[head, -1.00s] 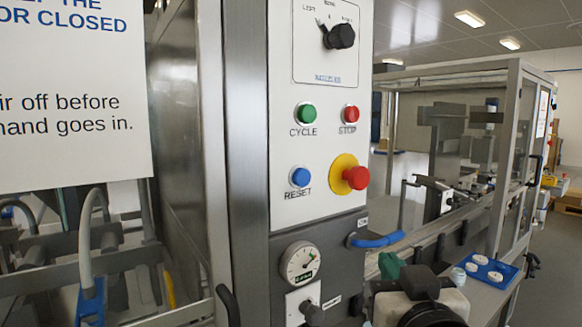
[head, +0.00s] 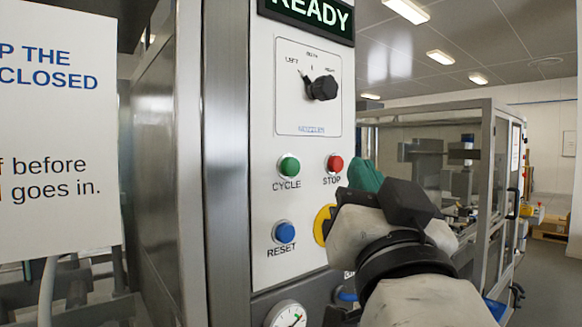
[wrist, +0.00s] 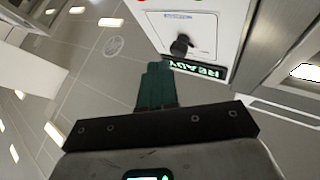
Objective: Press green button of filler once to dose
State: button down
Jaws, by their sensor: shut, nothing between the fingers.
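The green button (head: 289,166), labelled CYCLE, is on the white front panel of the filler, left of the red STOP button (head: 334,163). It is fully visible in the head view. My gripper (head: 366,174) is shut and empty. Its green fingers are raised at the right side of the panel, near the STOP button and apart from the green button in the picture. In the wrist view the shut fingers (wrist: 158,70) point towards the upside-down panel, by the lit READY display (wrist: 197,70). The green button is not clearly seen there.
A blue RESET button (head: 284,232) sits below the green one. A yellow ring (head: 323,225) shows partly behind my arm, its red knob hidden. A black NOZZLES selector (head: 322,88) is above. A white sign (head: 55,130) stands left, a glazed machine (head: 480,190) right.

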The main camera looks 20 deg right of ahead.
jog(key=shift+w, duration=0.1)
jog(key=w+a+b, duration=0.2)
jog(key=w, duration=0.6)
jog(key=shift+a, duration=0.35)
jog(key=shift+w+b, duration=0.15)
jog(key=shift+b, duration=0.15)
dwell(1.5)
jog(key=shift+w+a, duration=0.1)
jog(key=shift+w, duration=0.25)
jog(key=shift+w+a+b, duration=0.15)
jog(key=shift+w+b, duration=0.2)
jog(key=shift+w, duration=0.1)
dwell(1.0)
jog(key=shift+s, duration=0.1)
jog(key=shift+s+d, duration=0.25)
jog(key=shift+s, duration=0.5)
jog(key=shift+s+d+p, duration=0.25)
jog(key=shift+s, duration=0.55)
jog(key=shift+s+d+p, duration=0.25)
jog(key=shift+s+d, duration=0.05)
jog(key=shift+s, duration=0.5)
jog(key=shift+s+d+p, duration=0.25)
jog(key=shift+s, duration=0.55)
